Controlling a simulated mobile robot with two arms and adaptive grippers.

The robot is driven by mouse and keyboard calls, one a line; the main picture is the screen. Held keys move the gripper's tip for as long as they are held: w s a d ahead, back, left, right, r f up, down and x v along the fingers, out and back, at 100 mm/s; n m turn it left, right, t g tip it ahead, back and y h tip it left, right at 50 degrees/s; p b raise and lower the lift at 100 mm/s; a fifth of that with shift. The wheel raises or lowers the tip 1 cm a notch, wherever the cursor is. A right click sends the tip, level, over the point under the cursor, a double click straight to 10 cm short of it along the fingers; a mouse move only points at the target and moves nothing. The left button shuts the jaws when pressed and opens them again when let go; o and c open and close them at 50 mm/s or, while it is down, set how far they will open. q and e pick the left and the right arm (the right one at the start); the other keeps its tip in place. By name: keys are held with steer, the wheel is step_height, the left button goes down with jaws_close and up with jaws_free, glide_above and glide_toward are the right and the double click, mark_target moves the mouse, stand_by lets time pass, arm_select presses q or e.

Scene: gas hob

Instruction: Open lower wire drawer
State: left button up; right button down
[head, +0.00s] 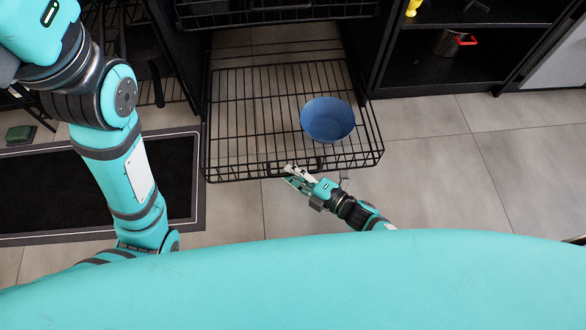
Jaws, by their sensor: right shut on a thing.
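The lower wire drawer (245,122) is a black wire basket low in the dark cabinet. It stands well out over the floor. A blue bowl (327,119) sits in its right half. My right gripper (293,177) is at the middle of the drawer's front edge, shut on the front wire; its fingertips partly overlap the wires there. My left arm (140,170) comes in from the left, and its gripper is out of the picture.
An upper wire rack (275,12) is above the drawer. A dark mat (70,190) lies on the floor at left. An open shelf at right holds a pot (447,43) with a red handle. Tiled floor (450,180) at right is clear.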

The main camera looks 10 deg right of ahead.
steer(key=shift+s+r, duration=0.25)
steer(key=shift+r, duration=0.05)
steer(key=c, duration=1.5)
jaws_free()
steer(key=shift+o, duration=0.6)
steer(key=v, duration=1.2)
steer(key=shift+f, duration=0.2)
